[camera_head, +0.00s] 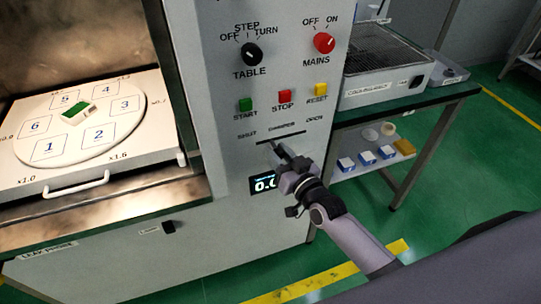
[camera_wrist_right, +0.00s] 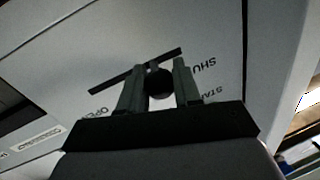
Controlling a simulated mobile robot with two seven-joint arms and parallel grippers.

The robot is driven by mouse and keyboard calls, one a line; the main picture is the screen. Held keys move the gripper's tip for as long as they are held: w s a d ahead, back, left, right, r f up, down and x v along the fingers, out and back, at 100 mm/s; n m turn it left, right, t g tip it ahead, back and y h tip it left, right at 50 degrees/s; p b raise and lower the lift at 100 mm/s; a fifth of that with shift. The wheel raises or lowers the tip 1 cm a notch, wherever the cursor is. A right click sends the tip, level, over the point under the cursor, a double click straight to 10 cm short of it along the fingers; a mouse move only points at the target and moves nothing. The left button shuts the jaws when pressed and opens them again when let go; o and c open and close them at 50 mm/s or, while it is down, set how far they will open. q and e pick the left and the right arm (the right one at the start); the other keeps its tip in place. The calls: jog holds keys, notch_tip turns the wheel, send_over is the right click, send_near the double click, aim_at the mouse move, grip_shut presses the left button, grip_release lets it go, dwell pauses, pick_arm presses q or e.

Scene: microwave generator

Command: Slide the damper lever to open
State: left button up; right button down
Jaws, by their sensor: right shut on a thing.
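The damper slot (camera_head: 290,136) is a thin dark slanting line on the grey panel, with SHUT at its left end and OPEN at its right. My right gripper (camera_head: 275,149) is at the slot's left part and hides the lever in the head view. In the right wrist view, the dark round lever knob (camera_wrist_right: 160,84) sits between the two fingers of my right gripper (camera_wrist_right: 159,88), which is shut on it. The lever's stem meets the slot (camera_wrist_right: 120,79) nearer the SHUT end than the OPEN end. My left gripper is not in view.
Above the slot are START (camera_head: 245,104), STOP (camera_head: 285,96) and RESET (camera_head: 320,89) buttons and two knobs. A lit display (camera_head: 263,183) is below, partly covered by my gripper. The open chamber with a numbered turntable (camera_head: 75,151) is left; a side table (camera_head: 436,95) stands right.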

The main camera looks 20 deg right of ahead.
jog(key=d+b, duration=0.1)
jog(key=d, duration=0.7)
jog(key=shift+w+d, duration=0.15)
jog(key=shift+d, duration=0.05)
jog(key=c, duration=0.8)
grip_release()
jog(key=shift+d, duration=0.1)
jog(key=shift+v, duration=3.6)
jog(key=s+a+f+g, duration=0.2)
jog(key=s+f, duration=0.2)
jog(key=s, duration=0.2)
jog(key=s+a+f+n+g+h, duration=0.1)
jog(key=s+a+f+g, duration=0.1)
jog(key=s+f, duration=0.3)
jog(key=s+a+f+n+g, duration=0.1)
jog(key=s+a+f+g, duration=0.2)
jog(key=s, duration=0.4)
jog(key=shift+s+a+f+h, duration=0.15)
jog(key=shift+a+f+h, duration=0.3)
jog(key=shift+f, duration=0.3)
